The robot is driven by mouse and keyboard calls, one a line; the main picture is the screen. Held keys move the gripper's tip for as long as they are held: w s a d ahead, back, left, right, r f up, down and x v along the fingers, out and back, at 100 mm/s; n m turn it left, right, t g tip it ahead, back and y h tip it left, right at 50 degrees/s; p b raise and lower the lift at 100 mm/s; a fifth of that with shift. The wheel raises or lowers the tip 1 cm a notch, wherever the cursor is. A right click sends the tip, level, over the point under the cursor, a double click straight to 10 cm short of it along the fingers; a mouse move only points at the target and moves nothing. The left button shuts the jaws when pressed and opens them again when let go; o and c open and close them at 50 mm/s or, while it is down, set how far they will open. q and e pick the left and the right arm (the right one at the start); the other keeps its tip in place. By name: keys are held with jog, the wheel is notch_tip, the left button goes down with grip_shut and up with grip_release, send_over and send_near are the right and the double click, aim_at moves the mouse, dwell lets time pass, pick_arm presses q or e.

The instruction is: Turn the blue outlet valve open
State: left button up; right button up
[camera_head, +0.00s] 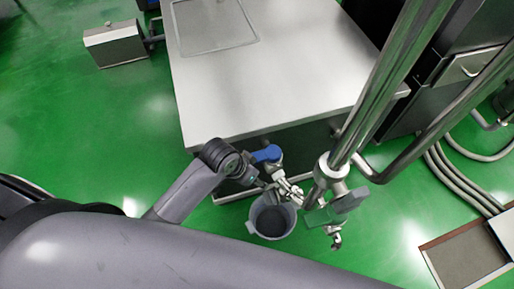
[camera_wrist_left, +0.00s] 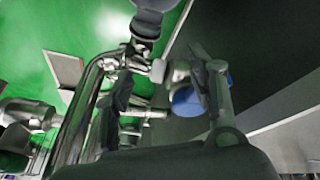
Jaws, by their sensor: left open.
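The blue outlet valve handle (camera_head: 266,153) sits on a small metal pipe fitting beside the steel table's front edge. My left gripper (camera_head: 266,178) is right at this fitting in the head view, just below the handle. In the left wrist view, my left gripper (camera_wrist_left: 160,72) is open with its fingers apart. The blue handle (camera_wrist_left: 187,101) shows between the fingers, close to the right one and partly hidden behind it. I cannot tell whether they touch. My right gripper is not in view.
A grey bucket (camera_head: 252,228) stands on the floor below the valve. A green-handled valve (camera_head: 337,208) and thick steel pipes (camera_head: 390,85) stand close on the right. The steel table (camera_head: 265,85) is behind.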

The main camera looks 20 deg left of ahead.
pick_arm(q)
jog(key=w+d+r+m, duration=0.1)
jog(key=w+d+r, duration=0.1)
notch_tip(320, 180, up, 14)
jog(key=m+g+y, duration=0.3)
jog(key=m, duration=0.2)
send_over(255, 155)
jog(key=f, duration=0.5)
jog(key=f+b, duration=0.1)
jog(key=f, duration=0.5)
jog(key=f+b, duration=0.1)
jog(key=f, duration=0.5)
jog(key=shift+s+d+f, duration=0.1)
jog(key=shift+s+f, duration=0.15)
jog(key=shift+s, duration=0.05)
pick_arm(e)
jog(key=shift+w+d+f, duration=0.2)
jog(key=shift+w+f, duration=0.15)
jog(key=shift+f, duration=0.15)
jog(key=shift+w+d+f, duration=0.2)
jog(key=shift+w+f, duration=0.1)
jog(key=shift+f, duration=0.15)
pick_arm(q)
grip_shut()
